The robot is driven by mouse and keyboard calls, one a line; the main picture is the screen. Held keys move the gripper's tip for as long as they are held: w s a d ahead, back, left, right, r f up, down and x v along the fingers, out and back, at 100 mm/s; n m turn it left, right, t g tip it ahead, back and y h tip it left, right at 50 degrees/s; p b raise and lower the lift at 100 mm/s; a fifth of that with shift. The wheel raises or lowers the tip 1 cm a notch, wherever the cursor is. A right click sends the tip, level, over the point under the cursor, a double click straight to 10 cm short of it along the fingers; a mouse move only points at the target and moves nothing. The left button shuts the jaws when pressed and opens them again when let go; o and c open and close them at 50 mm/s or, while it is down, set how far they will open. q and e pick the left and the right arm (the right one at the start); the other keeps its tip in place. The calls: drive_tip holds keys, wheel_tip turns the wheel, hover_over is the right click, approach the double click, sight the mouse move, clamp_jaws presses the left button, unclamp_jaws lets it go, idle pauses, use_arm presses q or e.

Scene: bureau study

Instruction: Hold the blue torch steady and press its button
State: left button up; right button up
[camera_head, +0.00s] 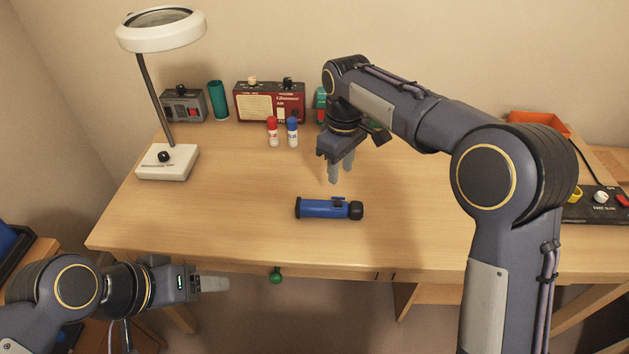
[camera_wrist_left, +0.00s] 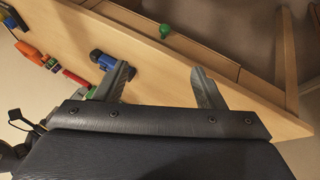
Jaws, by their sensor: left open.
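The blue torch (camera_head: 322,208) lies on its side on the desk, its black head to the right. A small raised part that may be its button (camera_head: 338,199) shows on its upper side. The torch also shows in the left wrist view (camera_wrist_left: 103,59), partly behind a finger. My right gripper (camera_head: 340,174) points down above the desk just behind the torch, its fingers apart and empty. My left gripper (camera_head: 214,284) is open and empty in front of the desk's front edge, left of the torch and apart from it. Its two spread fingers (camera_wrist_left: 162,74) show in the left wrist view.
A magnifier lamp (camera_head: 166,162) stands at the desk's left. A grey box (camera_head: 184,105), green cylinder (camera_head: 218,101), red radio (camera_head: 269,102), red-capped bottle (camera_head: 272,132) and blue-capped bottle (camera_head: 292,132) stand at the back. A green knob (camera_head: 276,276) sticks out at the front. Desk around the torch is clear.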

use_arm(q)
drive_tip(key=w+d+r+n+g+h, duration=0.2)
drive_tip(key=w+n, duration=0.2)
drive_tip(key=w, duration=0.4)
drive_tip(key=n+g+h, duration=0.3)
drive_tip(key=n+h, duration=0.4)
drive_tip(key=n, duration=0.5)
approach(316, 208)
drive_tip(key=f, duration=0.1)
drive_tip(key=w+d, duration=0.1)
drive_tip(key=f, duration=0.1)
drive_tip(key=shift+w+d+f, duration=0.4)
drive_tip(key=shift+d+f, duration=0.1)
drive_tip(key=x, duration=0.7)
drive_tip(key=shift+d, duration=0.3)
